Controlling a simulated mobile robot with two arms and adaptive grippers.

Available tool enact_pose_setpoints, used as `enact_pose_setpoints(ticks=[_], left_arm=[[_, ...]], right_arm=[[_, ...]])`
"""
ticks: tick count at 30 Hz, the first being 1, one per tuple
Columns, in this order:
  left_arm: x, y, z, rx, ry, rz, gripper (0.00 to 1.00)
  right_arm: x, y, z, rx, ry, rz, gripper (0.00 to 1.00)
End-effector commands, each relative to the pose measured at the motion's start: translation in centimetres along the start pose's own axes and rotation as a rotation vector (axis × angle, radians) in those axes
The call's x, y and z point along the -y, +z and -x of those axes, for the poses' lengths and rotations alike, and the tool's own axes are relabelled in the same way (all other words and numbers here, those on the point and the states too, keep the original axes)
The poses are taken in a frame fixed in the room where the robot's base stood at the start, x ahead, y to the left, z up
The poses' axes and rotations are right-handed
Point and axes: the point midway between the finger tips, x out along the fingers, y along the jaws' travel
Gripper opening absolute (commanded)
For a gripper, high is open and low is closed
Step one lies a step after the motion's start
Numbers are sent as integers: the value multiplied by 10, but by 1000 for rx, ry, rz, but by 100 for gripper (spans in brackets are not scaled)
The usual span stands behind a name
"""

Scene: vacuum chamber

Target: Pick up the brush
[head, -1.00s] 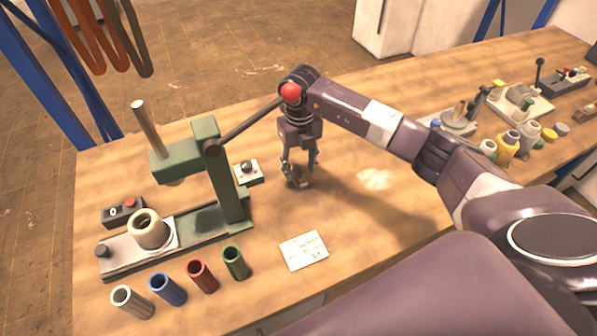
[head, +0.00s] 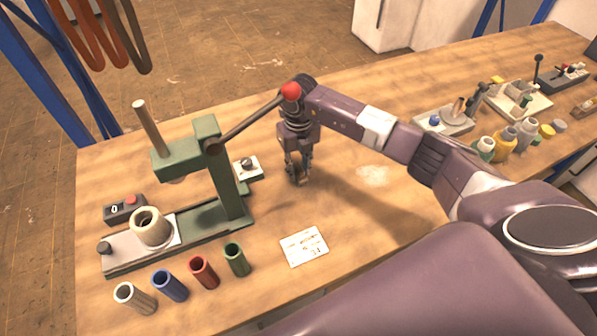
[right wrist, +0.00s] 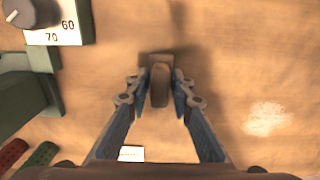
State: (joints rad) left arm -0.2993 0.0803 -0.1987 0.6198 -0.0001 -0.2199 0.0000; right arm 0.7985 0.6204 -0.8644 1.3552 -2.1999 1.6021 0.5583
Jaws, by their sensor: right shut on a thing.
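The brush (right wrist: 159,85) is seen from above in the right wrist view, with a brown rounded handle and a wider dark part behind it. My right gripper (right wrist: 159,98) has its two fingers closed against the sides of the handle. In the head view my right gripper (head: 298,178) points down at the wooden table, just right of the green press. There the brush is mostly hidden by the fingers. I cannot tell whether it touches the table. My left gripper is not in view.
The green arbor press (head: 232,190) with its red-knobbed lever (head: 291,91) stands close left of my right gripper. A small dial box (head: 247,168) sits between them. Bottles (head: 505,140) stand far right.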

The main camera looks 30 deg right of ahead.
Motion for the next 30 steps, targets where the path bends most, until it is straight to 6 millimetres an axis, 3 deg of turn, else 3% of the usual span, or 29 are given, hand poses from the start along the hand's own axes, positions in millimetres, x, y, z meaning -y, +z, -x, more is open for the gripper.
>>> enact_pose_setpoints(ticks=[7,15,21,30], left_arm=[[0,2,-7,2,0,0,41],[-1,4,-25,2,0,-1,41],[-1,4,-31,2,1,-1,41],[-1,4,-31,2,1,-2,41]], right_arm=[[0,2,15,5,1,0,0],[0,2,68,6,0,1,0],[0,1,94,2,0,0,0],[0,0,101,0,0,0,0]])
